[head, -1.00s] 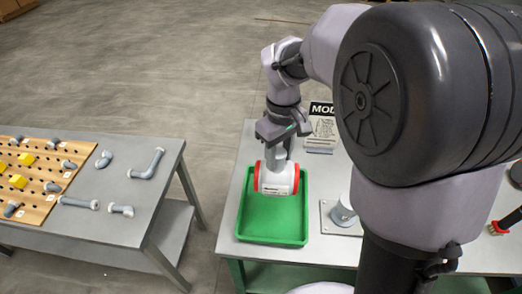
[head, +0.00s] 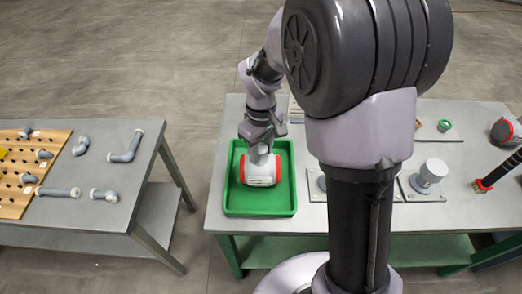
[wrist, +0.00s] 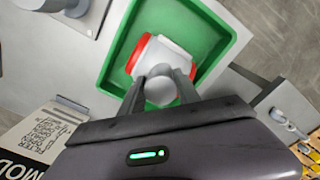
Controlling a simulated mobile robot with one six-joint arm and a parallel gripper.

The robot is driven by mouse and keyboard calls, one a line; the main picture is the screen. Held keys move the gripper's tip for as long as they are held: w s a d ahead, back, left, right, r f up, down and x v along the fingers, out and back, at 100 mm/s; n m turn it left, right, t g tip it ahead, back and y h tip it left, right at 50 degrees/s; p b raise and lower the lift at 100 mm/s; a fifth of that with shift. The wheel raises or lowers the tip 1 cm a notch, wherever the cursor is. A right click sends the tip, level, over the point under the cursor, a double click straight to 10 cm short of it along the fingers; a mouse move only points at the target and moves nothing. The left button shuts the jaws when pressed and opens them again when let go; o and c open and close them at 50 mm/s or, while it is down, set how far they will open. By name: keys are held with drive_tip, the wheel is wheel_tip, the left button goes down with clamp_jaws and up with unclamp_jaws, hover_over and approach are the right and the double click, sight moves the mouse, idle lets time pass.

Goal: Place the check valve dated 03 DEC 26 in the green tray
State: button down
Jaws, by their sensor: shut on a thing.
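The check valve (head: 261,173) is a white cylinder with red end rings. It is inside the outline of the green tray (head: 259,212), low over or on its floor; I cannot tell if it touches. Its date cannot be read. My gripper (head: 260,150) is above it, shut on its grey stub. In the wrist view, the fingers of my gripper (wrist: 161,84) are on either side of the round grey stub, with the valve's white body (wrist: 164,52) beyond, over the green tray (wrist: 229,42).
The left table holds a pegboard (head: 50,165) and several grey pipe pieces (head: 126,148). A sign (wrist: 38,135) lies near the tray.

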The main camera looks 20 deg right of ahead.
drive_tip(key=shift+f, duration=0.1)
drive_tip(key=c, duration=0.9)
unclamp_jaws()
wheel_tip(320, 180, up, 12)
drive_tip(key=p, duration=0.5)
wheel_tip(320, 180, up, 4)
drive_tip(key=m+t, duration=0.1)
drive_tip(key=m, duration=0.1)
hover_over(261, 171)
drive_tip(key=s+a+r+m+t, duration=0.1)
drive_tip(key=s+m, duration=0.1)
drive_tip(key=s, duration=0.3)
drive_tip(key=s+a+r+m+t+y, duration=0.1)
drive_tip(key=s+r+m+t, duration=0.1)
drive_tip(key=s, duration=0.4)
drive_tip(key=s+a+r+m+t+y, duration=0.1)
drive_tip(key=s+r+m, duration=0.1)
drive_tip(key=s, duration=0.3)
drive_tip(key=shift+s+a+r+m+t+b, duration=0.15)
drive_tip(key=shift+m+t+b, duration=0.2)
drive_tip(key=shift+m, duration=0.55)
